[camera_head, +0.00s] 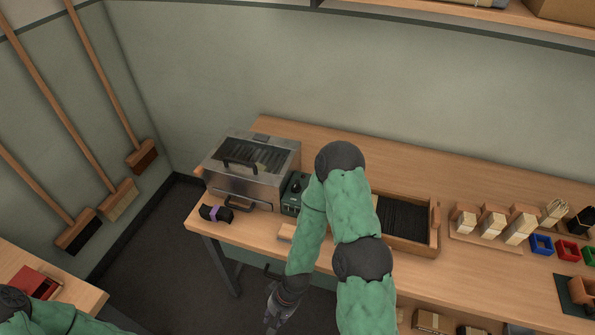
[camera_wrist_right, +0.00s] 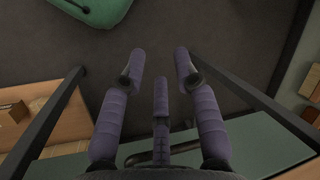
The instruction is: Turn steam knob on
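A dark green control box (camera_head: 292,197) stands on the workbench beside the metal steam box (camera_head: 245,185). A small black knob (camera_head: 296,187) shows on the green box; its setting is too small to tell. My right arm covers the area just right of the box. My right gripper (camera_head: 272,318) hangs low in front of the bench, below its edge and apart from the knob. In the right wrist view its purple fingers (camera_wrist_right: 160,75) are spread with nothing between them. My left arm shows only at the bottom left; its gripper is out of view.
A dark bundle with a purple band (camera_head: 216,214) lies before the steam box. Brooms (camera_head: 120,198) lean on the left wall. Floor shows before the bench.

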